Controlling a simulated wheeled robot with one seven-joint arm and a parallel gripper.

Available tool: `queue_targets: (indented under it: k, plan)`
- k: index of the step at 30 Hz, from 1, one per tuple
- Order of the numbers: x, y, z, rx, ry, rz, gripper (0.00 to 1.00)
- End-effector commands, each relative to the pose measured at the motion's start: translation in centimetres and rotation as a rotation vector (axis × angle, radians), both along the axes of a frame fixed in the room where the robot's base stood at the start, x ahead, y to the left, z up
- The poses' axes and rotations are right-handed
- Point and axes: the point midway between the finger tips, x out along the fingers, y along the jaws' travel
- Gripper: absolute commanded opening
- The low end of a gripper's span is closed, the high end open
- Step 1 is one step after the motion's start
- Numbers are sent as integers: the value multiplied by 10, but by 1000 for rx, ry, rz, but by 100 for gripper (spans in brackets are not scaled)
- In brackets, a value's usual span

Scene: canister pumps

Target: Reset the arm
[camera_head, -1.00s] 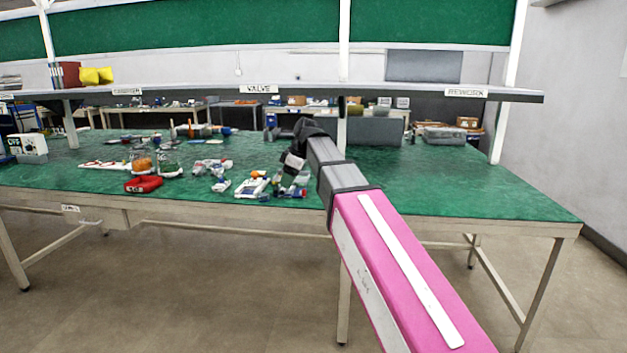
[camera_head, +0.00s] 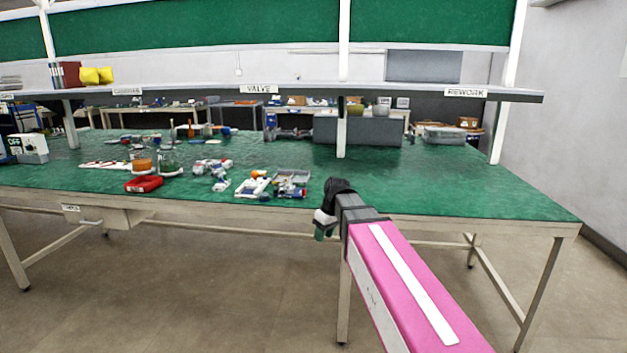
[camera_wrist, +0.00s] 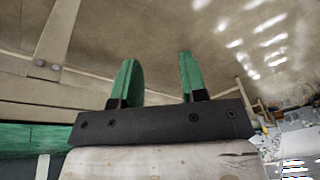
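My gripper (camera_wrist: 157,82) shows in the wrist view with its two green fingers apart and nothing between them. In the head view my gripper (camera_head: 322,232) hangs at the end of my pink arm, in front of the table's front edge and a little below the top. It touches nothing that I can see.
The green-topped table (camera_head: 430,185) holds several small pump parts, a red tray (camera_head: 144,184), a white tray (camera_head: 252,188) and a grey tray (camera_head: 291,178). A shelf (camera_head: 330,92) crosses above the table. The right part of the tabletop is clear.

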Motion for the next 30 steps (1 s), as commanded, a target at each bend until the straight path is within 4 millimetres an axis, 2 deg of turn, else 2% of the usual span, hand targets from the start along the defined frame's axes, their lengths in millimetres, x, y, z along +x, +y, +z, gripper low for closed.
queue_targets:
  k: [1, 3, 8, 15, 22, 30]
  plan:
    - [-12, -14, -20, -13, 19, -58, 39]
    - [-21, -31, -43, -31, 37, -141, 39]
    - [-48, -67, -93, -73, 78, -325, 39]
    - [-97, -117, -157, -136, 126, -586, 39]
    - [-132, -147, -194, -175, 149, -759, 39]
    - [-140, -155, -203, -186, 152, -806, 39]
